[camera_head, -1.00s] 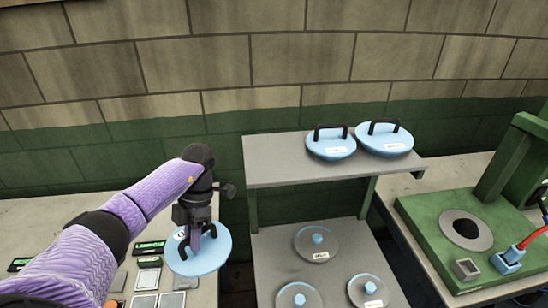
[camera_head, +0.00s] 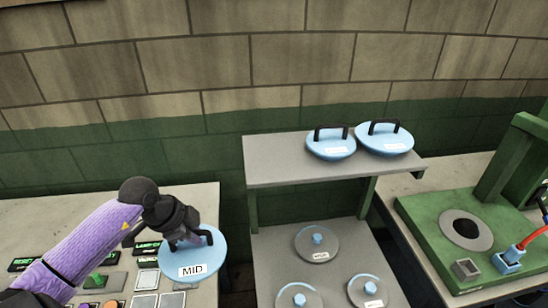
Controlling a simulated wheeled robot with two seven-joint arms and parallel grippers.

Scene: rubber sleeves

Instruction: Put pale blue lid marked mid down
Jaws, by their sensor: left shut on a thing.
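The pale blue lid (camera_head: 209,258) has a white label reading MID and a black handle, and it is at the left in the head view. My left gripper (camera_head: 192,241) is shut on its handle, partly hidden by my own wrist. The lid appears over the right part of the left bench (camera_head: 60,222); whether it touches the bench I cannot tell. Two other pale blue lids, a left one (camera_head: 331,149) and a right one (camera_head: 385,140), sit on the upper shelf (camera_head: 275,170). My right gripper does not show.
Several grey discs with blue knobs, one of them at the back (camera_head: 317,245), lie on the lower shelf (camera_head: 272,244). Buttons and labelled panels (camera_head: 147,279) lie beside the lid on the left bench. A green machine (camera_head: 425,222) stands at the right.

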